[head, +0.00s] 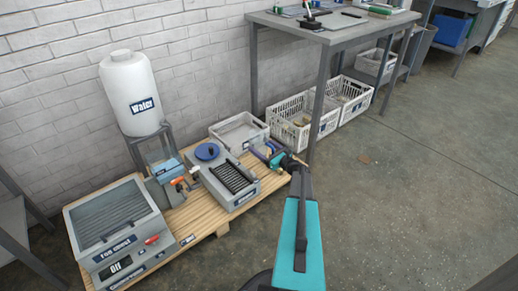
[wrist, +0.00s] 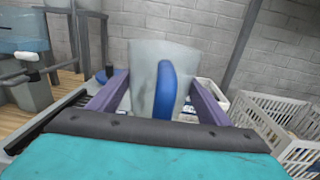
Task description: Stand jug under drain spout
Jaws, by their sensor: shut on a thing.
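A pale grey jug (wrist: 145,72) with a blue handle (wrist: 165,95) is upright between the purple fingers of my gripper (wrist: 155,92) in the wrist view. The fingers lie on both sides of it, and the handle faces the camera. In the head view my gripper (head: 272,154) is at the right end of the wooden pallet, beside a grey machine with a dark ribbed top (head: 234,177); the jug is mostly hidden there. I cannot make out a drain spout for certain. The jug's base is hidden, so I cannot tell whether it touches anything.
A white water tank (head: 130,85) stands on a frame behind the pallet (head: 205,212). A grey box with a display reading "Off" (head: 118,235) is at the left. An empty tray (head: 240,130) and white crates (head: 297,125) line the wall. The floor at right is clear.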

